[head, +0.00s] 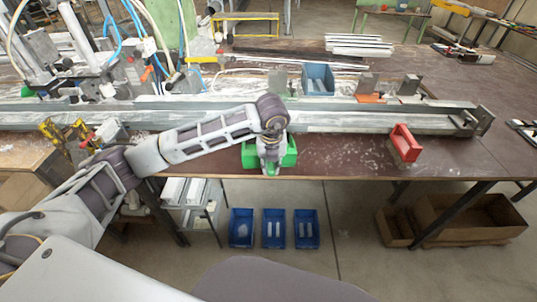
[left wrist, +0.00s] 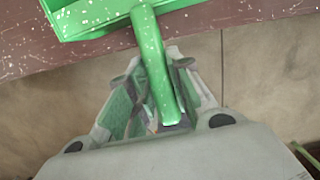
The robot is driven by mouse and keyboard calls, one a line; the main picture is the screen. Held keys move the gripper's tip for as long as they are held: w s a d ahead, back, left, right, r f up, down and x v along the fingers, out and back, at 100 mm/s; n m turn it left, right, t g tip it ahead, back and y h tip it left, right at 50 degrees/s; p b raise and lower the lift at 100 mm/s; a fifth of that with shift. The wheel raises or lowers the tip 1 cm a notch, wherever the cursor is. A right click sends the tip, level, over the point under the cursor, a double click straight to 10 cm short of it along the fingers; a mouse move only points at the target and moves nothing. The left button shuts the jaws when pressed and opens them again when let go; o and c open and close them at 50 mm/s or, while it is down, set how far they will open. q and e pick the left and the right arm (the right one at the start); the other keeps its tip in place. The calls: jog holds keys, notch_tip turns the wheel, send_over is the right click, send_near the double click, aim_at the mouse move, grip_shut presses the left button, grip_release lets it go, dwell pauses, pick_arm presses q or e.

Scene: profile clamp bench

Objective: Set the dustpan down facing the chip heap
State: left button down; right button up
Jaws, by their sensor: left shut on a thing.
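The green dustpan (head: 291,152) is at the front edge of the brown bench, partly hidden behind my left wrist and gripper. My left gripper (head: 270,167) is shut on its handle. In the left wrist view, the green handle (left wrist: 155,62) runs between the fingers of my left gripper (left wrist: 160,105), and the pan (left wrist: 95,17) lies beyond, over the bench top with white specks on it. I cannot tell whether the pan touches the bench. Pale chips (head: 350,150) are scattered on the bench to the right of the dustpan; no distinct heap stands out. My right gripper is not in view.
Blue bins (head: 273,228) stand on the floor below the front edge.

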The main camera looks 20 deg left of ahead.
pick_arm(q)
jog(key=shift+r, duration=0.2)
jog(key=shift+r+p, duration=1.25)
jog(key=shift+r, duration=1.2)
notch_tip(320, 180, up, 7)
jog(key=p, duration=0.3)
jog(key=shift+w, duration=0.1)
